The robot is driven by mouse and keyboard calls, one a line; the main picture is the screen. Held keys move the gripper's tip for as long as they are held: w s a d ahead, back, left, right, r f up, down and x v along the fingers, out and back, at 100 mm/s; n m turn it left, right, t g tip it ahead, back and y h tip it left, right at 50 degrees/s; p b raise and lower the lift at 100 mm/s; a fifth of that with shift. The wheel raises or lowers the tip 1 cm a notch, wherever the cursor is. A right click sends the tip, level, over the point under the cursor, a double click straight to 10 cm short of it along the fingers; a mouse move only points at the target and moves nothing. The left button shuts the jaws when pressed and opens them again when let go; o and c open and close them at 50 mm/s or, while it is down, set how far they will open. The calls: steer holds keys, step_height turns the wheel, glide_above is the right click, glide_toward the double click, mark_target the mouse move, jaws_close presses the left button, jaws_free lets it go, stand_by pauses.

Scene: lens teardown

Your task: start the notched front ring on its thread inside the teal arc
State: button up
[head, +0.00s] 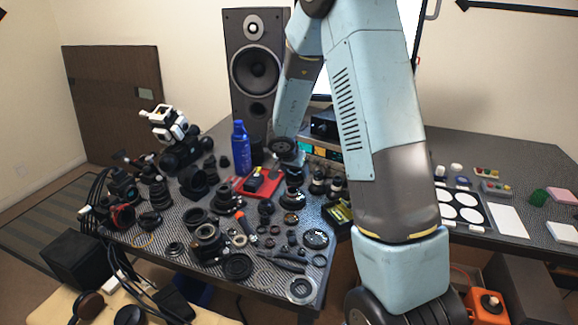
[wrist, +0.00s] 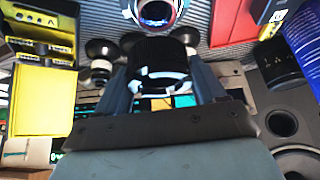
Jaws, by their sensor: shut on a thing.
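My gripper (wrist: 158,84) is shut on a dark ring-shaped part (wrist: 160,52), which I take to be the notched front ring. Its black wall and bright lower rim show between the two fingers in the wrist view; I cannot make out its notches. A lens barrel with shiny glass (wrist: 156,12) is cut off by the top edge of that view, beyond the ring. I cannot tell whether the ring touches it. In the head view my gripper (head: 287,158) is small and dark above the crowded bench. I cannot make out the teal arc or the thread.
Many lens parts crowd the bench around a red mat (head: 274,190). A blue bottle (head: 240,150) and a tall speaker (head: 254,75) stand behind and left. A yellow-and-black box (head: 338,214) lies at right. White discs (head: 460,206) lie farther right.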

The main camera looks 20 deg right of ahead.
mark_target(293, 188)
steer(key=shift+w+a+f, duration=0.1)
steer(key=shift+a+f, duration=0.25)
steer(key=shift+f, duration=2.75)
steer(key=c, duration=0.3)
steer(key=shift+f, duration=0.1)
steer(key=shift+f, duration=0.15)
steer(key=shift+c, duration=0.2)
steer(key=shift+f, duration=0.45)
steer(key=shift+c, duration=0.6)
steer(key=o, duration=1.6)
steer(key=shift+o, duration=0.2)
